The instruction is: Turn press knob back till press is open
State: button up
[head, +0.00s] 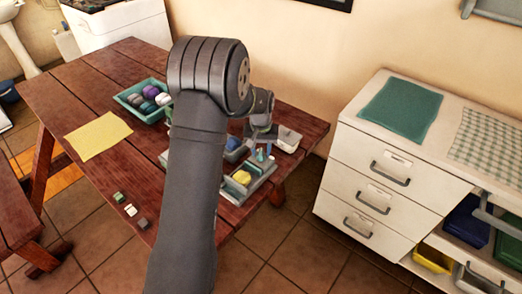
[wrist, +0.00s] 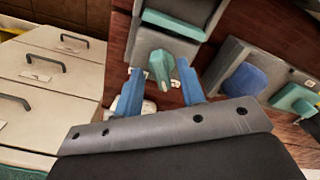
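The press (wrist: 155,42) looks like a grey block with a teal plate, at the top middle of the wrist view. A small teal-green knob (wrist: 161,68) projects from it toward my gripper (wrist: 159,70). The blue fingers are apart, one on each side of the knob, with visible gaps between them and it. In the head view my gripper (head: 263,153) is low over the right end of the table, beside a grey fixture (head: 262,178) that appears to be the press. My arm hides part of that area, and the knob's angle cannot be told.
The red-brown table (head: 75,90) carries a teal crate (head: 124,98) of rolled items, a yellow cloth (head: 99,136) and small blocks. A grey tray with a blue item (wrist: 245,79) is close right of my gripper. White drawers (head: 385,180) stand right, across a floor gap.

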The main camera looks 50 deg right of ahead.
aim_at(261, 153)
jog(key=shift+f, duration=0.15)
grip_shut()
jog(key=shift+n, duration=0.7)
grip_release()
notch_tip(261, 153, up, 18)
jog(key=shift+f, duration=0.25)
jog(key=shift+f, duration=0.1)
